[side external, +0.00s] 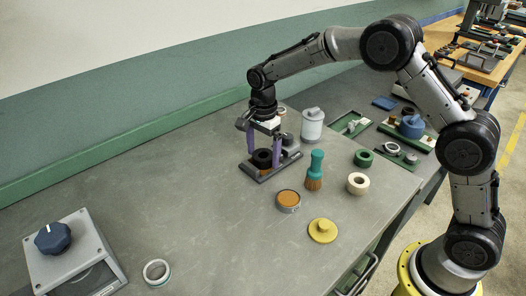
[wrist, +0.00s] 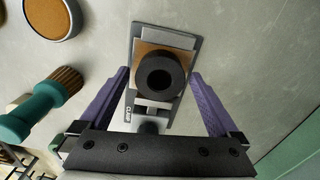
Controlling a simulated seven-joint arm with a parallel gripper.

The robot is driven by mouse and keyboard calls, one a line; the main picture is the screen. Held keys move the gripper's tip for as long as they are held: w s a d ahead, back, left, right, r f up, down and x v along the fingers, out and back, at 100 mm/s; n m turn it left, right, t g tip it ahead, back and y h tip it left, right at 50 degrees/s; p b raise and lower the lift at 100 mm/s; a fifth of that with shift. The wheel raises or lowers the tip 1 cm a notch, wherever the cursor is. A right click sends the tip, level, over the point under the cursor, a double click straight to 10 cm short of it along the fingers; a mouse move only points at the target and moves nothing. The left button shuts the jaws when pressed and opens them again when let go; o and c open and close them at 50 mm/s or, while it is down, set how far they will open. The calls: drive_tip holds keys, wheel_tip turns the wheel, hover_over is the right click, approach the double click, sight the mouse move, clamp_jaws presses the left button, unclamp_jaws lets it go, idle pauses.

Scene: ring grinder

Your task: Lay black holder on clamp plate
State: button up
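The black holder is a thick black ring (wrist: 161,76). In the wrist view it sits on the brown pad of the grey clamp plate (wrist: 165,37), which bears a partly readable "CLAMP" label. In the side view the black holder (side external: 262,157) stands low on the clamp plate (side external: 251,172), between the purple fingers. My gripper (wrist: 160,80) is open, with one finger on each side of the holder and a visible gap to it on both sides. The side view shows my gripper (side external: 263,153) low over the plate.
A white canister (side external: 312,125) stands right of the plate. The bench to the left is largely clear.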

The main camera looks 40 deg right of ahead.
sight(263, 155)
drive_tip(key=shift+r, duration=0.1)
drive_tip(key=s+d+r+n+t, duration=0.1)
drive_tip(key=s+r+n, duration=0.15)
drive_tip(key=r, duration=0.65)
drive_tip(key=s+d+r+n, duration=0.1)
drive_tip(key=s+r, duration=0.3)
drive_tip(key=r, duration=0.4)
drive_tip(key=s+d+r+n+t, duration=0.25)
drive_tip(key=s+n, duration=0.55)
drive_tip(key=s, duration=0.9)
drive_tip(key=s+f+n+t, duration=0.2)
drive_tip(key=s+f+n, duration=0.2)
drive_tip(key=s, duration=0.5)
drive_tip(key=shift+s+d+n, duration=0.25)
drive_tip(key=shift+s+n, duration=0.05)
drive_tip(key=shift+n, duration=0.35)
